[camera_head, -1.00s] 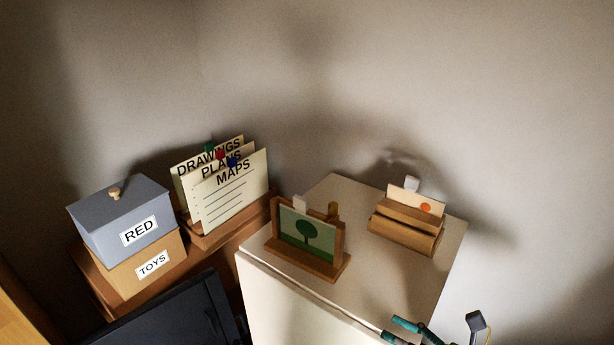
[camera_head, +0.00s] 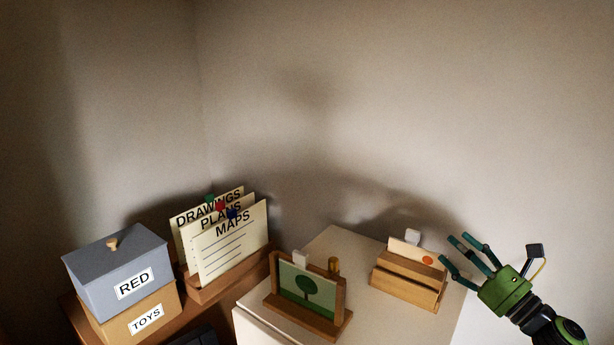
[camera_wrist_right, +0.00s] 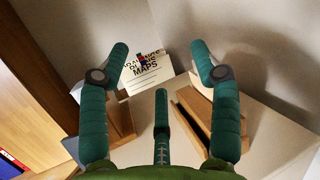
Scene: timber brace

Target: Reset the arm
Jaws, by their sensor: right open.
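My right gripper (camera_head: 462,258) is green with teal fingers. It is in the head view at the lower right, beside the right edge of the white cabinet top, with its fingers spread and nothing between them. In the right wrist view its fingers (camera_wrist_right: 160,75) are wide apart, above the cabinet top. The left gripper is not in view. On the white cabinet (camera_head: 345,246) stand a wooden frame with a green tree picture (camera_head: 306,288) and a wooden holder (camera_head: 408,279) with a card with an orange dot (camera_head: 427,260). The right gripper is just right of this holder.
A grey box labelled RED (camera_head: 118,270) sits on a box labelled TOYS (camera_head: 140,321) at the left. A wooden rack of sheets headed DRAWINGS, PLANS and MAPS (camera_head: 228,245) stands beside them. Walls close off the back. The space above the cabinet is clear.

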